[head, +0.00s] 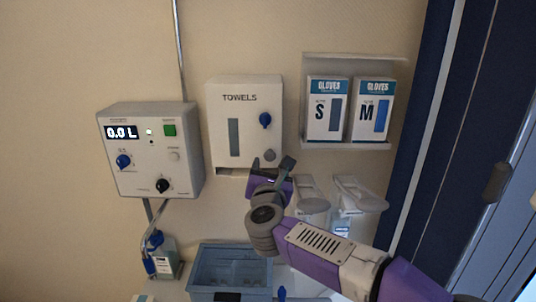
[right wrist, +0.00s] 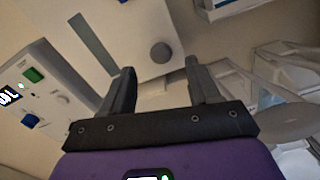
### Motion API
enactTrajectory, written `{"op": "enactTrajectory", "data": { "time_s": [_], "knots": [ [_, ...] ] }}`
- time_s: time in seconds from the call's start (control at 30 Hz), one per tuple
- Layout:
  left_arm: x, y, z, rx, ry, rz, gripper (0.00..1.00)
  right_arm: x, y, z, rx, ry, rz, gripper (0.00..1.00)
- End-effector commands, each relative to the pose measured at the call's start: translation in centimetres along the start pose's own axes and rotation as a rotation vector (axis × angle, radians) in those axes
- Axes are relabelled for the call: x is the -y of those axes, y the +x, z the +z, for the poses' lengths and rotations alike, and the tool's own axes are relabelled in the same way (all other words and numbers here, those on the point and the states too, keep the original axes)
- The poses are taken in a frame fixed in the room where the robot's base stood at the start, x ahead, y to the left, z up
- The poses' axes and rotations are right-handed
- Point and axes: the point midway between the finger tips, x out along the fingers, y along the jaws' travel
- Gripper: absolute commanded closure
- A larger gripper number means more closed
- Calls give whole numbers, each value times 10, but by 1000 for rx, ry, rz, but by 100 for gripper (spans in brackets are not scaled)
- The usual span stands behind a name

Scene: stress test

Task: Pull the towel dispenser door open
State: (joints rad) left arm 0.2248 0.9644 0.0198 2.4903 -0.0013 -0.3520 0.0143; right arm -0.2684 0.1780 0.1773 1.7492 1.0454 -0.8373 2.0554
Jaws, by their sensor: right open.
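The white towel dispenser (head: 220,110), marked TOWELS, hangs on the wall in the middle of the head view. Its front door looks shut. The door has a dark vertical window (head: 234,137), a blue latch or knob (head: 265,120) and a round grey knob (head: 270,155) near its lower right corner. My right gripper (head: 271,165) is open just below and in front of the grey knob. In the right wrist view the grey knob (right wrist: 160,53) appears between and just beyond the open fingertips (right wrist: 160,72), with nothing visibly held. My left gripper is out of view.
A grey control box (head: 150,182) with knobs is left of the dispenser. A shelf (head: 345,146) with two glove boxes (head: 316,133) is to the right. Wall-mounted dispensers (head: 358,195) stand close right of my gripper. A blue bin (head: 203,271) is below.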

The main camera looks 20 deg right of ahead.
Motion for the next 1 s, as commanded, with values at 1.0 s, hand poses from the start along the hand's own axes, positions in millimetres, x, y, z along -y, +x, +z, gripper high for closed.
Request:
{"op": "enactTrajectory", "data": {
  "time_s": [1.0],
  "knots": [
    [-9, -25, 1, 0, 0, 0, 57, 1, 72, -2, -2, -8, 0, 66]
  ]
}}
